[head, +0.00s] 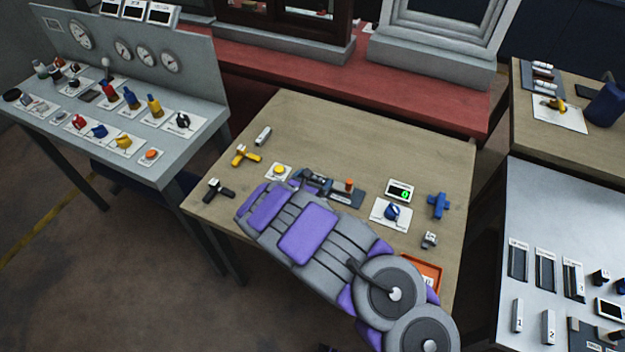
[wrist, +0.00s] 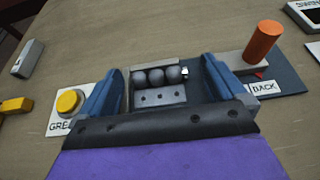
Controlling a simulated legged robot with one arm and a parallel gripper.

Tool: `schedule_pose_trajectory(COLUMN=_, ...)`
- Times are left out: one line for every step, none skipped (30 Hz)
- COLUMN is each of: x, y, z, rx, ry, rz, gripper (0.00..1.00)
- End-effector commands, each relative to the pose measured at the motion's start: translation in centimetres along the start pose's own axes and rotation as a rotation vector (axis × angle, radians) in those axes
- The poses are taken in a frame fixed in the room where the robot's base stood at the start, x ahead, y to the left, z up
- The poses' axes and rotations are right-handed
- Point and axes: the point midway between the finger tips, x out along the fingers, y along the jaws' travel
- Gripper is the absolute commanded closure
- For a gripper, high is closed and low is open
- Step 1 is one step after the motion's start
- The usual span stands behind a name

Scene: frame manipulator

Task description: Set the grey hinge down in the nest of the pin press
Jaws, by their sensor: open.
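The grey hinge (wrist: 160,96), a leaf with small holes and several round knuckles, lies between my fingers in the wrist view. It appears to sit in the dark recess of the pin press (wrist: 284,80), whose orange knob (wrist: 263,42) stands at the right. My gripper (wrist: 163,92) is open, one blue finger on each side of the hinge, with visible gaps. The hinge's near edge is hidden by my gripper's body. In the head view my gripper (head: 316,180) is at the left end of the press (head: 346,198); the hinge cannot be made out there.
A yellow button (wrist: 69,101) on a white card is left of my gripper. A grey block (head: 263,136) and a yellow part (head: 246,155) lie farther left. A blue knob (head: 392,212), a blue part (head: 438,204) and an orange tray (head: 425,270) are right. The table's back is clear.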

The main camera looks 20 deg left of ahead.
Motion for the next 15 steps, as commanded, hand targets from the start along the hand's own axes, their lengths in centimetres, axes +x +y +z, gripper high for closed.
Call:
schedule_pose_trajectory(x=0.0, y=-0.1, z=0.1, rx=0.000, ry=-0.002, rz=-0.002, gripper=0.00)
schedule_pose_trajectory(x=0.0, y=-0.1, z=0.1, rx=0.000, ry=-0.002, rz=-0.002, gripper=0.00)
schedule_pose_trajectory(x=0.0, y=-0.1, z=0.1, rx=0.000, ry=-0.002, rz=-0.002, gripper=0.00)
schedule_pose_trajectory(x=0.0, y=-0.1, z=0.1, rx=0.000, ry=-0.002, rz=-0.002, gripper=0.00)
schedule_pose_trajectory(x=0.0, y=-0.1, z=0.1, rx=0.000, ry=-0.002, rz=-0.002, gripper=0.00)
schedule_pose_trajectory(x=0.0, y=-0.1, z=0.1, rx=0.000, ry=-0.003, rz=-0.002, gripper=0.00)
schedule_pose_trajectory(x=0.0, y=-0.1, z=0.1, rx=0.000, ry=-0.003, rz=-0.003, gripper=0.00)
schedule_pose_trajectory(x=0.0, y=-0.1, z=0.1, rx=0.000, ry=-0.003, rz=-0.003, gripper=0.00)
schedule_pose_trajectory(x=-0.1, y=-0.1, z=0.2, rx=0.000, ry=-0.003, rz=-0.002, gripper=0.00)
schedule_pose_trajectory(x=-0.2, y=-0.1, z=0.2, rx=0.000, ry=-0.003, rz=-0.002, gripper=0.00)
schedule_pose_trajectory(x=-0.3, y=-0.1, z=0.2, rx=-0.001, ry=-0.003, rz=-0.002, gripper=0.00)
schedule_pose_trajectory(x=-0.7, y=-0.1, z=0.2, rx=-0.001, ry=-0.003, rz=-0.001, gripper=0.00)
schedule_pose_trajectory(x=-1.0, y=0.0, z=0.2, rx=-0.002, ry=-0.003, rz=-0.001, gripper=0.00)
schedule_pose_trajectory(x=-1.4, y=-0.1, z=0.3, rx=-0.002, ry=-0.003, rz=-0.002, gripper=0.00)
schedule_pose_trajectory(x=-2.0, y=0.0, z=0.3, rx=-0.004, ry=-0.003, rz=-0.001, gripper=0.00)
